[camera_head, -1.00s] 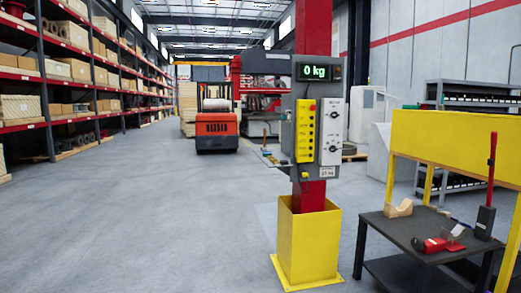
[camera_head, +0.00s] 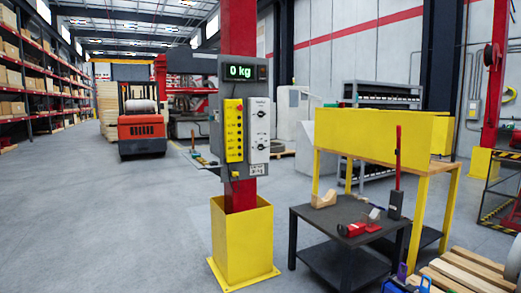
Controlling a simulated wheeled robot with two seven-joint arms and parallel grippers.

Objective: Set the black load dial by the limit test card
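A grey control box (camera_head: 215,125) hangs on a red post (camera_head: 240,195) in the middle of the view. Its green display (camera_head: 240,72) reads 0 kg. A white panel (camera_head: 260,143) on its right side carries two small black dials, an upper one (camera_head: 260,113) and a lower one (camera_head: 260,147); their settings are too small to read. A yellow panel (camera_head: 234,118) with several buttons is beside it. A small white card (camera_head: 256,170) sits under the white panel; its text is not clearly legible.
A yellow sleeve (camera_head: 242,245) surrounds the post's foot. A dark table (camera_head: 345,215) with a red tool (camera_head: 352,229) and wooden block (camera_head: 324,199) stands right of it. Timber (camera_head: 465,270) lies at lower right. An orange forklift (camera_head: 141,130) is behind. The floor at left is clear.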

